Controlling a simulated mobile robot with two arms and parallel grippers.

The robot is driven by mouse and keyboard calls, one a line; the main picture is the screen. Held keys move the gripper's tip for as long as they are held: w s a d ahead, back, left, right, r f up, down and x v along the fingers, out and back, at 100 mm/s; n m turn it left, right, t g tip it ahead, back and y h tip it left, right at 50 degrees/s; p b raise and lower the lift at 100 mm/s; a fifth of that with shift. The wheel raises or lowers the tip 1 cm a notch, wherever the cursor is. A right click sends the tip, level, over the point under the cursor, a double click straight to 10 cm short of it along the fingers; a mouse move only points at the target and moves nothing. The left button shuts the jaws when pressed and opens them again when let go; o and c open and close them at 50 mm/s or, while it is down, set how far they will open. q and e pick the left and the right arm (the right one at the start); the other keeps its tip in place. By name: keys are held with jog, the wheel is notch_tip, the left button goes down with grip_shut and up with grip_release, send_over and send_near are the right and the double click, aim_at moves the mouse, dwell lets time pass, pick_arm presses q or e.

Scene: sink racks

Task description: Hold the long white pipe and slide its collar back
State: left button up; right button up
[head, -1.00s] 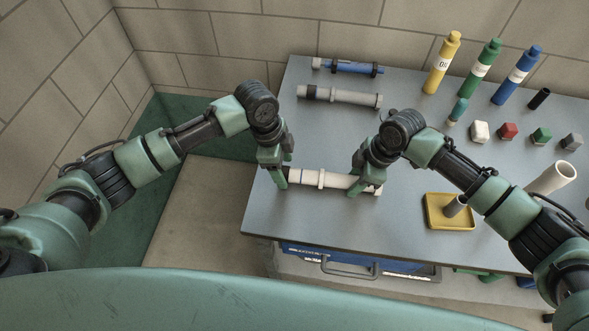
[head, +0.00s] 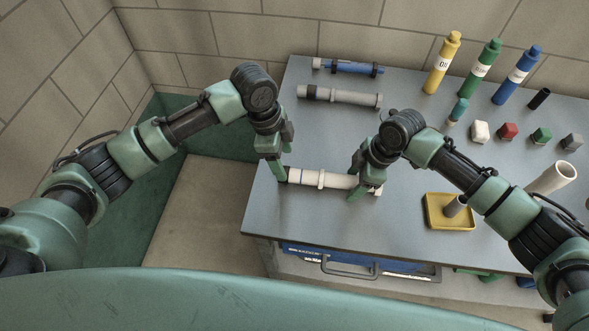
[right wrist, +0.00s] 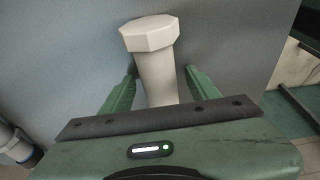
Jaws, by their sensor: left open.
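A grey pipe (head: 340,97) and a blue pipe (head: 348,67) lie at the back left. Several bottles (head: 478,68) and small blocks stand at the back right. A yellow tray (head: 432,221) holds a grey cylinder. A white tube (head: 551,178) stands at the right.

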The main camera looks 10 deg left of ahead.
jog(key=v, duration=1.2)
